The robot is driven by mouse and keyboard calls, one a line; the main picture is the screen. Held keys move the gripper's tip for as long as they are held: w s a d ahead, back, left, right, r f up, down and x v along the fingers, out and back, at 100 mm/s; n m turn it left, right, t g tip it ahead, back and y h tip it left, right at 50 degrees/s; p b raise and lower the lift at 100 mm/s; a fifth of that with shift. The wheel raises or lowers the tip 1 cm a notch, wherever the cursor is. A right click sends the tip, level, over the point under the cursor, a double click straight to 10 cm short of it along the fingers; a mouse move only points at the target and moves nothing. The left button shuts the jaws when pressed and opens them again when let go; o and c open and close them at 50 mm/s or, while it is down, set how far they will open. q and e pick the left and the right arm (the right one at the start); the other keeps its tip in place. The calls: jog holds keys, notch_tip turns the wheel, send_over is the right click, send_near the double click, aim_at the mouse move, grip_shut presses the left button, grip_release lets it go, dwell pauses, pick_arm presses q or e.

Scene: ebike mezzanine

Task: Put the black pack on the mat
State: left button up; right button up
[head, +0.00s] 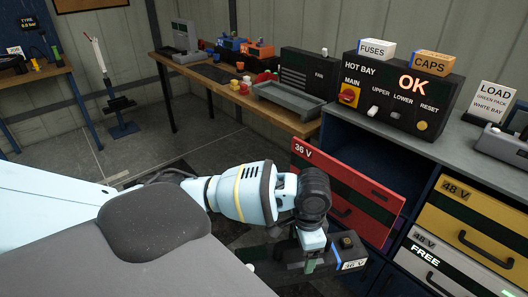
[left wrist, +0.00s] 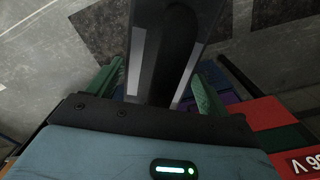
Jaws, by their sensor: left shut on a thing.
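My left gripper (head: 312,262) is shut on the black pack (head: 275,263), which carries a small "36 V" label and a round knob at its right end. In the left wrist view the pack (left wrist: 165,50) stands out between the green fingers of my left gripper (left wrist: 157,90). It is held in the air beside the red 36 V drawer (head: 350,195), and part of it is hidden by the gripper. I cannot make out the mat for certain; dark patches show on the floor. My right gripper is not in view.
A cabinet at the right has a yellow 48 V drawer (head: 470,236) and a grey drawer marked FREE (head: 432,262). The Hot Bay control box (head: 400,92) stands on its top. A wooden bench (head: 290,122) with a grey tray (head: 288,98) stands behind. The floor at left is mostly clear.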

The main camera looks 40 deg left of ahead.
aim_at(295, 277)
pick_arm(q)
jog(key=s+f+n, duration=0.1)
jog(key=n, duration=0.1)
jog(key=s+d+f+n, duration=0.1)
jog(key=s+f, duration=0.1)
jog(key=s+d+f+n, duration=0.1)
jog(key=s+f+n, duration=0.1)
jog(key=shift+n, duration=0.3)
jog(key=shift+s+d+f+n+b, duration=0.15)
jog(key=shift+s+f+n+b, duration=0.15)
jog(key=shift+s+f+n, duration=0.3)
jog(key=shift+a+r, duration=0.15)
jog(key=shift+a, duration=0.05)
